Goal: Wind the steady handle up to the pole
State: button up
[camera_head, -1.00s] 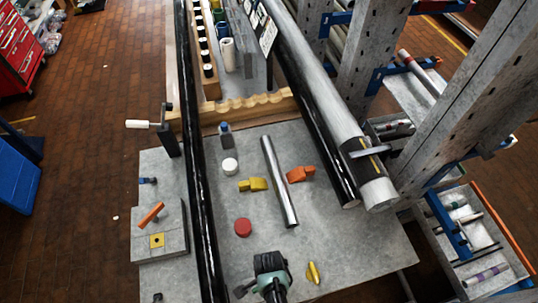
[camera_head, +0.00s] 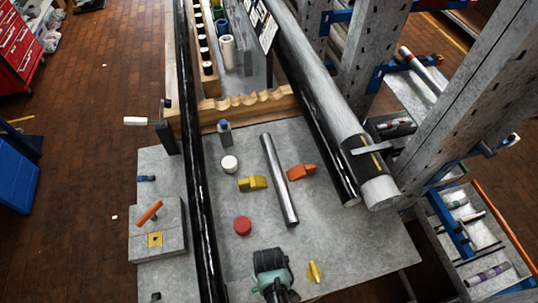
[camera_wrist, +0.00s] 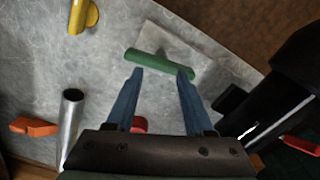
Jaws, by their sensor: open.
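A green bar handle (camera_wrist: 160,63) lies across a pale grey plate (camera_wrist: 165,45) in the wrist view; my gripper hides it in the head view. My gripper (camera_wrist: 161,71) is open, its two blue fingers pointing at the bar with nothing between them. Whether they touch the bar is unclear. A long black pole (camera_head: 195,160) runs along the left of the bench, and its dark end seems to show at right in the wrist view (camera_wrist: 265,125). A crank with a white grip (camera_head: 136,121) stands left of this pole. I cannot tell which handle is the steady's.
The grey bench (camera_head: 350,250) holds a steel rod (camera_head: 279,180), a red cap (camera_head: 242,226), yellow (camera_head: 253,183) and orange (camera_head: 301,172) pieces, and a block with an orange lever (camera_head: 149,212). A thick grey pole (camera_head: 330,110) and rack uprights (camera_head: 480,100) stand at right.

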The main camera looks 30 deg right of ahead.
jog(key=n, duration=0.7)
jog(key=shift+r, duration=0.15)
jog(key=n, duration=0.3)
jog(key=n+b, duration=0.1)
jog(key=n, duration=0.3)
jog(key=shift+r+n, duration=0.2)
jog(key=shift+n, duration=0.1)
notch_tip(320, 180, down, 7)
jog(key=b, duration=0.7)
jog(key=shift+f, duration=0.15)
jog(key=shift+r, duration=0.35)
jog(key=shift+c, duration=1)
grip_shut()
